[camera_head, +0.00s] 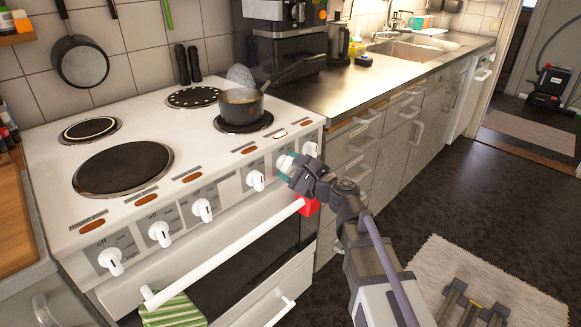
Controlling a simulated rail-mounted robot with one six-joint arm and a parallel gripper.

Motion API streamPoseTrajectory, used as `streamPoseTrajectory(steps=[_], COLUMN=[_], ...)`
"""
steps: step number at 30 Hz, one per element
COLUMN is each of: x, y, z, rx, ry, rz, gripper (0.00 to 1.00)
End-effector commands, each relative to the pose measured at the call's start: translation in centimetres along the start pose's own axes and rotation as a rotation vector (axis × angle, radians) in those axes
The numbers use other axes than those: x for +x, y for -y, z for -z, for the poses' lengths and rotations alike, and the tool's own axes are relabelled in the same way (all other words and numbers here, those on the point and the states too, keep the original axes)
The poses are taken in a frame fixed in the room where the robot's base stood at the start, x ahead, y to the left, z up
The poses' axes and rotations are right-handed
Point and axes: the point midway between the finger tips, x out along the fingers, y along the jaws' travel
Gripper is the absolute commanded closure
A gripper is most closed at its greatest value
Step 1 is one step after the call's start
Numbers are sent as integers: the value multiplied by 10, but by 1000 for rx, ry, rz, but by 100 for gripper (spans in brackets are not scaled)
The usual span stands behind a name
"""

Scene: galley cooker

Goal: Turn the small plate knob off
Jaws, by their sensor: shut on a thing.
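The white cooker (60,190) has a row of white knobs along its sloped front panel. My gripper (288,166) is at the right part of this row, shut on a white knob (285,161), the second from the right. The jaws partly hide this knob, so its pointer cannot be read. To its right is the end knob (310,149), and to its left another knob (255,180); both are free of the jaws. A small saucepan (241,106) stands on the right front plate (220,125).
The oven rail (225,252) runs below the knobs, with a green striped towel (175,311) on its left end and a red thing (309,206) near its right end. The saucepan handle points back right. A steel counter (375,85) adjoins. Floor right of the cooker is open.

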Motion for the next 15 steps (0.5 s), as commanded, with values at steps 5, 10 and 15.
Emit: streamPoseTrajectory(steps=[5, 10, 15], x=[0, 0, 0], y=[0, 0, 0], z=[0, 0, 0], rx=[-3, -31, -105], ry=[0, 0, 0], rz=[0, -1, 0], gripper=[70, 70, 70])
